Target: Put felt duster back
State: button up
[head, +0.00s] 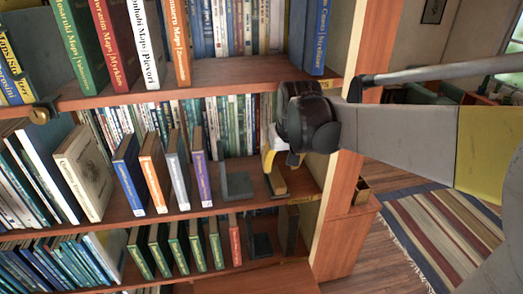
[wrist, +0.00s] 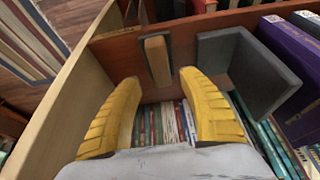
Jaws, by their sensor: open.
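A small block with a tan top and dark sides, which looks like the felt duster (head: 277,183), lies on the middle shelf (head: 255,203) near its right end. In the wrist view the duster (wrist: 157,60) is just ahead of my fingertips, roughly in line with the gap between them. My gripper (head: 279,160) has yellow fingers and hangs above the back part of the duster. In the wrist view the gripper (wrist: 158,78) is open with nothing between its fingers. In the head view the dark wrist housing hides part of the fingers.
A grey bookend (head: 236,186) stands left of the duster, beside a purple book (head: 201,168) and other upright books. The bookcase's right side panel (head: 338,205) is close on the right. The shelf above (head: 225,75) is close over my gripper.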

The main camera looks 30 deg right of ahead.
jog(key=v, duration=0.3)
jog(key=shift+a, duration=0.2)
jog(key=s+a+f+n+t+y, duration=0.1)
jog(key=s+a+f, duration=0.4)
jog(key=s+a, duration=0.8)
jog(key=shift+a+n+t, duration=0.45)
jog(key=shift+n+t, duration=0.45)
jog(key=shift+n, duration=0.2)
jog(key=shift+s, duration=0.15)
